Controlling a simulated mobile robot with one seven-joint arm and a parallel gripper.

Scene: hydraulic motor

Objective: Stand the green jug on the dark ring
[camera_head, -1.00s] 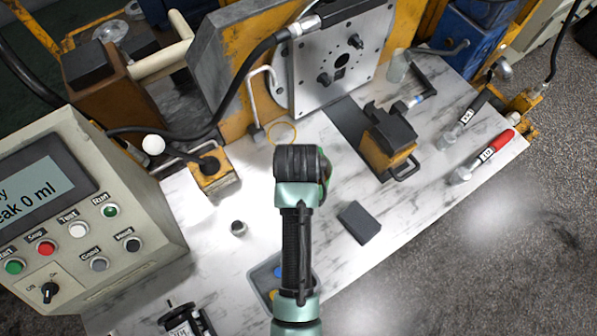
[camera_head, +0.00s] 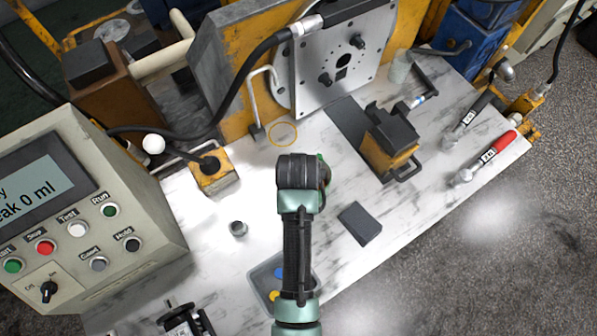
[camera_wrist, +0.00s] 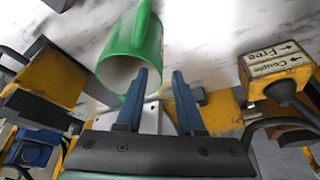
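The green jug (camera_wrist: 134,45) shows in the wrist view, tilted in the picture, with its mouth towards the camera and its handle at the top. My gripper (camera_wrist: 160,73) has its two blue fingers apart. The left finger overlaps the jug's mouth; I cannot tell whether it touches or reaches inside. In the head view my arm hides most of the jug, and only a green sliver (camera_head: 328,172) shows at its right side. A thin ring outline (camera_head: 283,134) lies on the marble top beyond my wrist; it looks yellow-brown rather than dark.
A yellow block with a dark top (camera_head: 390,145) stands right of my arm, near a dark flat pad (camera_head: 360,222). A grey tray (camera_head: 262,275) and a small grey cylinder (camera_head: 238,229) are at the left. The machine plate (camera_head: 345,60) rises behind the ring.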

